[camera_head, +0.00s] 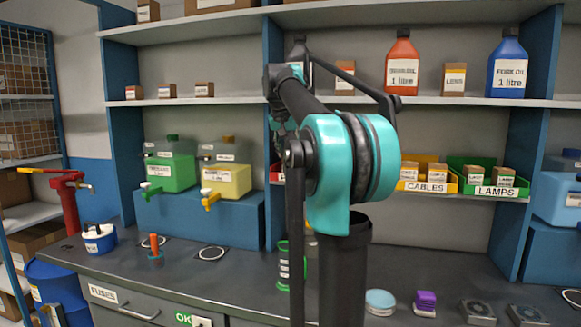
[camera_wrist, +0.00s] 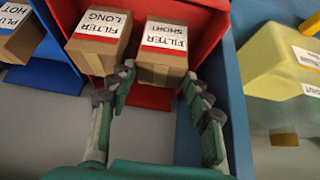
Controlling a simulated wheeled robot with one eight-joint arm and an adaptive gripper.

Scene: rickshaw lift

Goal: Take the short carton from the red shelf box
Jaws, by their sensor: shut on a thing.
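The short carton (camera_wrist: 160,66) is brown with a white and red label reading FILTER SHORT. It sits in the red shelf box (camera_wrist: 215,28) in the wrist view. My gripper (camera_wrist: 162,82) has a finger on each side of the carton's near end and is shut on it. The long carton (camera_wrist: 99,45), labelled FILTER LONG, is beside it on the left in the same box. In the head view my arm hides my gripper and most of the red box (camera_head: 275,173).
A blue box (camera_wrist: 58,62) with a carton labelled PLUG HOT (camera_wrist: 20,35) is left of the red box. A blue shelf upright (camera_wrist: 236,110) stands close on the right, with a yellow container (camera_wrist: 283,65) beyond. The yellow CABLES box (camera_head: 425,187) and green LAMPS box (camera_head: 490,190) share the shelf.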

